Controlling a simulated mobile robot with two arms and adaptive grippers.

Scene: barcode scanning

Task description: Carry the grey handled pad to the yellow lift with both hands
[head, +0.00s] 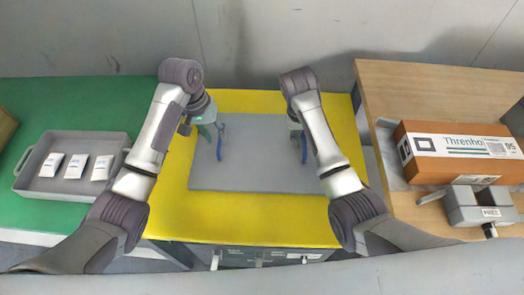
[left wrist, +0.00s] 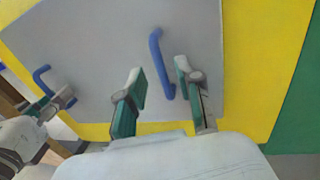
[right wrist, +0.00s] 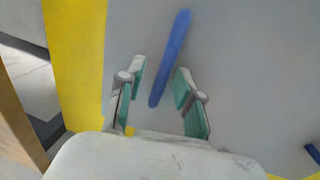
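The grey pad (head: 262,165) lies flat on the yellow lift (head: 262,228), with a blue handle near each side. My left gripper (head: 212,126) is at the left handle (head: 221,142). In the left wrist view its fingers (left wrist: 160,82) are open, with the near end of that handle (left wrist: 160,62) between them. My right gripper (head: 297,130) is at the right handle (head: 304,148). In the right wrist view its fingers (right wrist: 159,82) are open, with the lower part of that handle (right wrist: 172,55) between them. Neither gripper is shut on a handle.
A green table (head: 60,112) at the left holds a grey tray (head: 60,143) with 3 white packets. A wooden table (head: 425,88) at the right holds an orange-brown box (head: 460,150) and a grey device (head: 478,208). A wall stands behind the lift.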

